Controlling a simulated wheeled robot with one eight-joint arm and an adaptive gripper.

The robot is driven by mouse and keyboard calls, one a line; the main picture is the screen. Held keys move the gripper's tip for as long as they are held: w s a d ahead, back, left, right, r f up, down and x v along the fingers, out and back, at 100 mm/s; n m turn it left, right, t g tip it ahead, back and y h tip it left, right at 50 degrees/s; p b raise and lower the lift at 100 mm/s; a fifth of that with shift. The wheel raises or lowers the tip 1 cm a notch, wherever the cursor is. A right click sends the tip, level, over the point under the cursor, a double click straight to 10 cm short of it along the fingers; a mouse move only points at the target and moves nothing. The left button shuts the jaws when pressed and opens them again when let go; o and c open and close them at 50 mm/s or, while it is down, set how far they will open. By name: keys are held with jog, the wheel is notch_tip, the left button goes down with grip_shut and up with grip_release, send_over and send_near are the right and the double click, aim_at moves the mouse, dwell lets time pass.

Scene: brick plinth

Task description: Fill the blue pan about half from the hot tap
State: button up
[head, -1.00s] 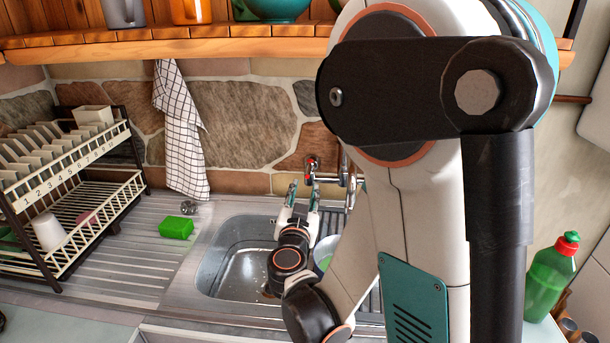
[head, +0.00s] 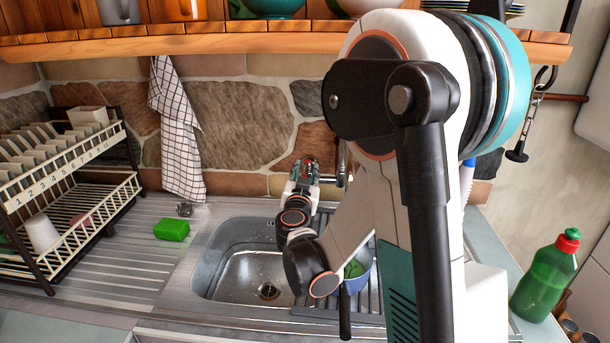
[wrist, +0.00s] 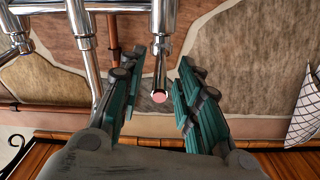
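The blue pan (head: 363,281), with a black handle (head: 345,315) toward the front, stands right of the sink basin, apparently on the ridged drainer. My arm partly hides it. Something green shows inside; I cannot tell what it is. The chrome tap is on the wall behind the sink, with a red-marked part (head: 309,161) at my gripper (head: 305,166). In the wrist view my gripper (wrist: 158,88) is open, its teal fingers either side of a chrome tap lever (wrist: 161,80) with a pinkish-red end. A gap shows on both sides of the lever.
The sink basin (head: 228,273) looks empty, with its drain visible. A green sponge (head: 172,229) lies on the left drainer by a dish rack (head: 70,225). A checked towel (head: 181,140) hangs behind. A wooden shelf (head: 240,43) overhangs; a green bottle (head: 546,280) stands right.

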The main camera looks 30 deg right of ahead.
grip_shut()
jog(key=shift+w+a+m+g+h+b, duration=0.1)
jog(key=shift+w+a+m+g+h, duration=0.2)
jog(key=shift+m+g+h, duration=0.4)
jog(key=shift+w+a+m+g+h+b, duration=0.1)
jog(key=shift+w+a+m+g+h, duration=0.25)
jog(key=shift+m+g+h, duration=0.35)
jog(key=shift+w+a+m+g+h+b, duration=0.1)
jog(key=shift+w+a+m+g+h, duration=0.2)
jog(key=shift+m+g+h, duration=0.4)
jog(key=shift+o, duration=0.2)
grip_release()
